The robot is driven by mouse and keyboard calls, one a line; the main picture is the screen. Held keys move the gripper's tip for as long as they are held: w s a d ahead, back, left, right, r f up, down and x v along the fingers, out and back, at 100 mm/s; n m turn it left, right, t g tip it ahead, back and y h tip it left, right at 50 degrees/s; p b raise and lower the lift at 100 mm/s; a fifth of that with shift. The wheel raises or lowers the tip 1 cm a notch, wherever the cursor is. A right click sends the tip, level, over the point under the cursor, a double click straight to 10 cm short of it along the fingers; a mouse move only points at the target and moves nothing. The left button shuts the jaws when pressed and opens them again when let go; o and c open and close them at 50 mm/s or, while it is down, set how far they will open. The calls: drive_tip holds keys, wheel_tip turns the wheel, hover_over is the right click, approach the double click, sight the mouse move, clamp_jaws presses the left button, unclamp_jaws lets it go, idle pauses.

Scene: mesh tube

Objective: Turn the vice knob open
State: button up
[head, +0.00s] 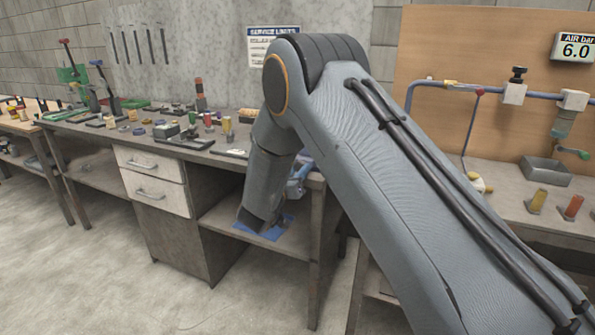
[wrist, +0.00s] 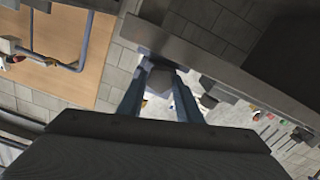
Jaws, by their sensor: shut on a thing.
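My gripper (wrist: 158,92) shows in the wrist view as two bluish fingers reaching up the picture, one on each side of a small grey piece (wrist: 160,80). The fingers are shut on this piece, apparently the vice knob, just below a long dark bench edge (wrist: 230,78). Its shape is partly hidden and I cannot tell how far it is turned. In the head view a blue-grey body (head: 299,177), perhaps the vice, shows at the bench front beside my arm. My arm hides the fingertips there.
The long bench (head: 95,137) carries several small parts and tools. A drawer cabinet (head: 152,180) stands under it. At right, a blue air pipe (head: 440,83) and a grey tray (head: 545,171) are near my arm. The floor in front is clear.

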idle(0.3)
drive_tip(key=o, duration=1)
drive_tip(key=shift+o, duration=0.2)
drive_tip(key=b+v, duration=0.1)
drive_tip(key=v, duration=0.6)
drive_tip(key=shift+s+a, duration=0.15)
drive_tip(key=shift+s, duration=0.2)
